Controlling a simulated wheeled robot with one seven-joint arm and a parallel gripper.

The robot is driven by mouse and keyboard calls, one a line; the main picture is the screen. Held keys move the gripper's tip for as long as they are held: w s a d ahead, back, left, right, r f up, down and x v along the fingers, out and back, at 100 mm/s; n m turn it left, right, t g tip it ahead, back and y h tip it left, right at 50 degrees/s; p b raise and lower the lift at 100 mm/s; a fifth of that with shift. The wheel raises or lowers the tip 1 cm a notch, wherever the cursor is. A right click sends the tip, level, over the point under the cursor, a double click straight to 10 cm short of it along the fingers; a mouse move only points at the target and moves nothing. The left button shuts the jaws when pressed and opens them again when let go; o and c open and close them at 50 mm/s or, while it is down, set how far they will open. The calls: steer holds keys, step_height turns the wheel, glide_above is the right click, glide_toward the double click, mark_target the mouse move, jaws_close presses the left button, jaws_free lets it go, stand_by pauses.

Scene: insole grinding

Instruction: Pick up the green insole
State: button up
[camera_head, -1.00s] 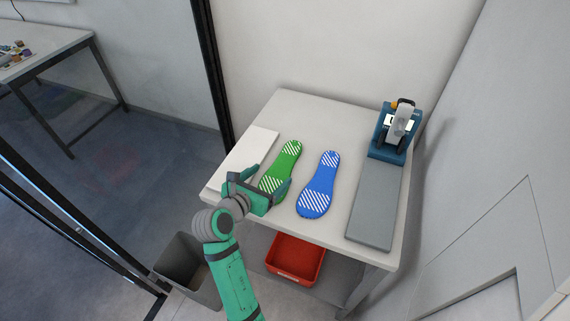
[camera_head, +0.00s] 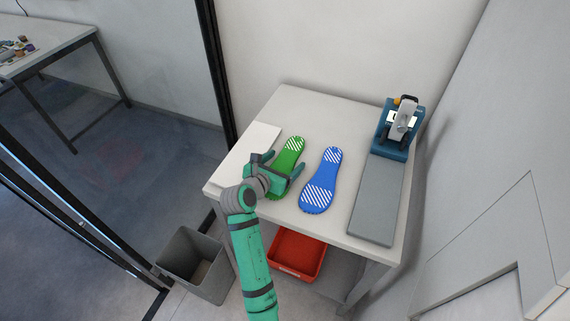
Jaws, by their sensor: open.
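The green insole (camera_head: 291,152) with white stripes lies on the white table, left of the middle. Its near part is partly hidden by my gripper. My gripper (camera_head: 284,168) is open, with one finger to the left of the insole and the other to its right. The fingers are over or around the insole's middle; I cannot tell their height above the table or whether they touch it. The insole appears to lie flat on the table.
A blue striped insole (camera_head: 322,181) lies just right of the green one. A white board (camera_head: 246,152) lies at the left. A grey plate (camera_head: 377,203) and a blue machine (camera_head: 398,130) stand at the right. A red bin (camera_head: 296,255) and a grey bin (camera_head: 195,265) are below.

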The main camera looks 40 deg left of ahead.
steer(key=shift+c, duration=0.6)
steer(key=c, duration=1)
